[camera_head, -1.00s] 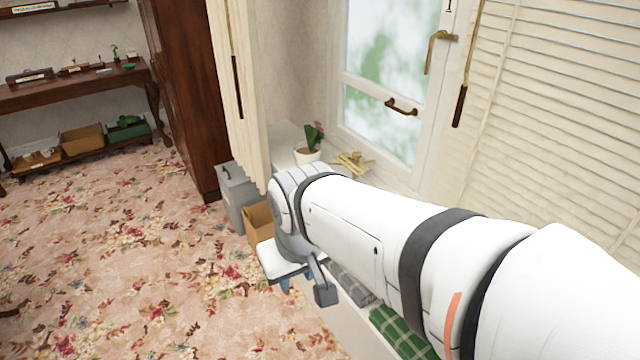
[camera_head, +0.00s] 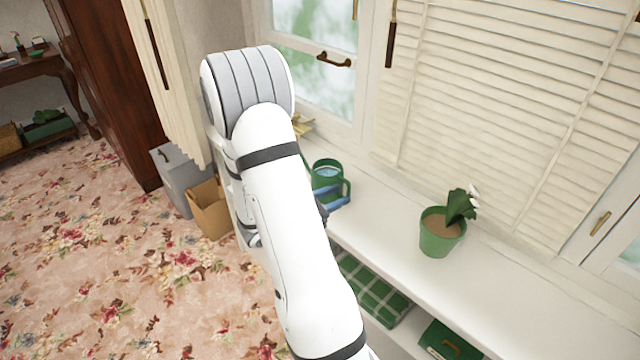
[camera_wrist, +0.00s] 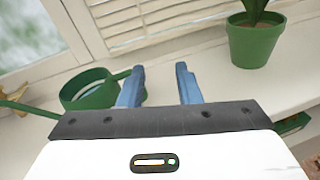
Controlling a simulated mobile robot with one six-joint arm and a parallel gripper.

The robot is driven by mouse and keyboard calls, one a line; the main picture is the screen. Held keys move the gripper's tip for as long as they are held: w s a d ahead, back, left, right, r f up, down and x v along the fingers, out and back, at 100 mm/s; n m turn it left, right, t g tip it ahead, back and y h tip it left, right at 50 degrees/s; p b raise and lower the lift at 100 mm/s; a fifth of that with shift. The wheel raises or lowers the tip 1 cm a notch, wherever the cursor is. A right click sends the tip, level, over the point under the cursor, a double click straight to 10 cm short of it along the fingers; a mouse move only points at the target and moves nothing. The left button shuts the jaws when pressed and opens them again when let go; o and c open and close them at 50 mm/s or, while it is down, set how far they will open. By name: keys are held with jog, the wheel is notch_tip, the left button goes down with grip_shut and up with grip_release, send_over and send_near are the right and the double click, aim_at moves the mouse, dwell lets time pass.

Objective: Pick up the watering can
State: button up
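The green watering can (camera_head: 327,174) stands on the white window ledge, partly hidden behind my arm in the head view. In the wrist view the can (camera_wrist: 75,95) is at the left, with its spout pointing left and its handle on the right. My gripper (camera_wrist: 160,72) has two blue fingers spread apart with nothing held between them. The left finger overlaps the can's handle in this view; I cannot tell if they touch. In the head view the gripper (camera_head: 334,197) is right beside the can's handle side.
A green pot with a plant (camera_head: 440,232) stands on the ledge (camera_head: 385,222) to the right, with clear ledge between. Blinds and a window (camera_head: 310,35) are behind. A grey bin (camera_head: 178,180) and a cardboard box (camera_head: 209,208) stand on the floor left of the arm.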

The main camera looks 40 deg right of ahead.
aim_at(349, 189)
jog(key=w+f+n+t, duration=0.1)
jog(key=f, duration=0.1)
jog(key=w+d+f+n+t+h, duration=0.1)
jog(key=w+f+n+t, duration=0.1)
jog(key=shift+f+n, duration=0.15)
jog(key=shift+n, duration=0.15)
jog(key=shift+w+d+f, duration=0.15)
jog(key=shift+d, duration=0.15)
jog(key=d, duration=0.5)
jog(key=d+p, duration=0.1)
jog(key=d, duration=0.1)
jog(key=shift+w+d+f, duration=0.15)
jog(key=shift+w+f, duration=0.05)
jog(key=shift+f, duration=0.1)
jog(key=shift+c, duration=0.5)
grip_shut()
